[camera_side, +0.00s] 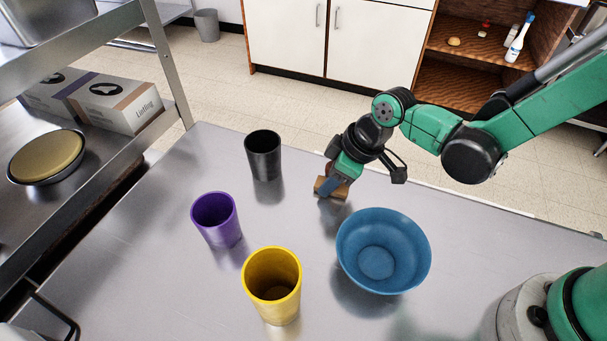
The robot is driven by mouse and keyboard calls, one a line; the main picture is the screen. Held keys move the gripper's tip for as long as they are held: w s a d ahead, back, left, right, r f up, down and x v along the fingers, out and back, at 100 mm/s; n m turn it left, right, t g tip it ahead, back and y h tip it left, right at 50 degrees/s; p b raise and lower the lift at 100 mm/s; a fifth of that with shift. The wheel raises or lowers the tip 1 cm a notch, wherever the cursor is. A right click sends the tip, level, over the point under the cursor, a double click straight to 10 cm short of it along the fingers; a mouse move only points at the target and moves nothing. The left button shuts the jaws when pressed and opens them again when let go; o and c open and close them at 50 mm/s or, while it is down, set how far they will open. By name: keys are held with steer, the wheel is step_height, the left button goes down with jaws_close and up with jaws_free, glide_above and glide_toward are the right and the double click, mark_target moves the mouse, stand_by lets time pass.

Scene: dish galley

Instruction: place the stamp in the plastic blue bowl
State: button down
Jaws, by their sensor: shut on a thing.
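The stamp (322,184) is a small brown block near the far side of the metal table. My gripper (333,188) is shut on it from above, and its fingers hide part of the stamp. I cannot tell whether the stamp touches the table or is slightly above it. The plastic blue bowl (412,255) stands upright and looks empty on the table, to the right of and nearer than my gripper.
A black cup (263,155), a purple cup (216,220) and a yellow cup (272,290) stand upright left of the bowl. A metal shelf with boxes (117,105) and a round dish (45,157) is at the left. The table's front left is bare.

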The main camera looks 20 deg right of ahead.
step_height(320, 180, up, 20)
steer(key=s+d+r, duration=0.2)
steer(key=s+r, duration=0.3)
steer(key=s, duration=0.7)
step_height(320, 180, down, 19)
steer(key=shift+f, duration=0.15)
stand_by(0.7)
steer(key=shift+f, duration=0.1)
steer(key=shift+f, duration=0.4)
steer(key=shift+f, duration=0.1)
steer(key=c, duration=0.5)
jaws_free()
